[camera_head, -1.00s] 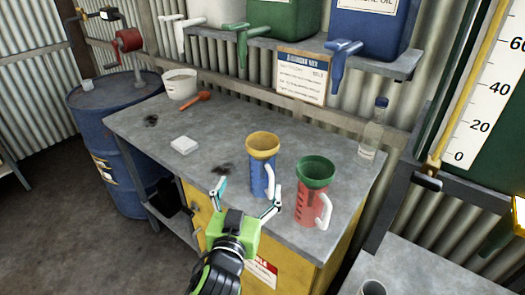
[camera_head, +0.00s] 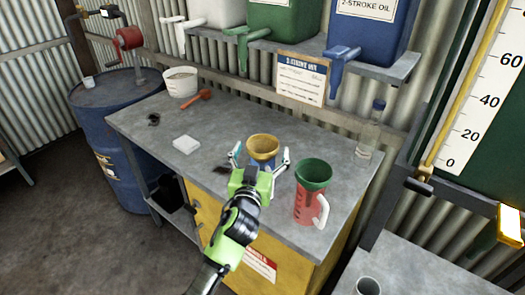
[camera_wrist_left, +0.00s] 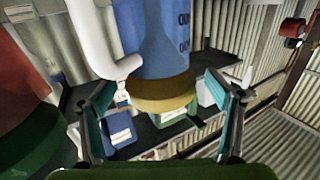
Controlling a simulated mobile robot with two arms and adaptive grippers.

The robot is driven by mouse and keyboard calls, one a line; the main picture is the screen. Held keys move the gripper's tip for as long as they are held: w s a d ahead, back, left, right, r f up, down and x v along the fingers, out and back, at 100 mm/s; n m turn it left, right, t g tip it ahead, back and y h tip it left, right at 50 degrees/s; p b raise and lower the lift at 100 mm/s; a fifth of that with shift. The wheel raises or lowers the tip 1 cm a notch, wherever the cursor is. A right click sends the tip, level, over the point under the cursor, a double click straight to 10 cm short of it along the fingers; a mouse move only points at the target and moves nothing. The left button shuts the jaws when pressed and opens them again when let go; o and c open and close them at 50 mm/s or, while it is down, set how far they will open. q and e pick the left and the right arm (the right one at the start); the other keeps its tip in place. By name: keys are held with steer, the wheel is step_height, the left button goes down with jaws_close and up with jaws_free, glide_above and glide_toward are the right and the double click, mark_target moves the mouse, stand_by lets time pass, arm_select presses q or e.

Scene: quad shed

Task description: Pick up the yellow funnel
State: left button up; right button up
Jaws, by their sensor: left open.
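The yellow funnel (camera_head: 263,146) sits in the mouth of a blue measuring jug on the grey workbench. My left gripper (camera_head: 261,154) is open, with one finger on each side of the funnel and nothing held. In the left wrist view, which looks upside down, the funnel (camera_wrist_left: 163,98) shows between the open fingers with the blue jug (camera_wrist_left: 155,35) and its white handle. I cannot tell if the fingers touch the funnel. The gripper hides most of the jug in the head view. My right gripper is not in view.
A red jug (camera_head: 305,205) with a green funnel (camera_head: 313,173) stands close on the right. A white block (camera_head: 187,145), an orange tool (camera_head: 197,97) and a white bucket (camera_head: 181,82) are left on the bench (camera_head: 140,122). A clear bottle (camera_head: 369,135) stands at the back right.

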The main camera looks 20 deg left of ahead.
arm_select(q)
steer(key=shift+w+a+f, duration=0.1)
steer(key=shift+w, duration=0.65)
steer(key=shift+s, duration=0.1)
steer(key=c, duration=1.2)
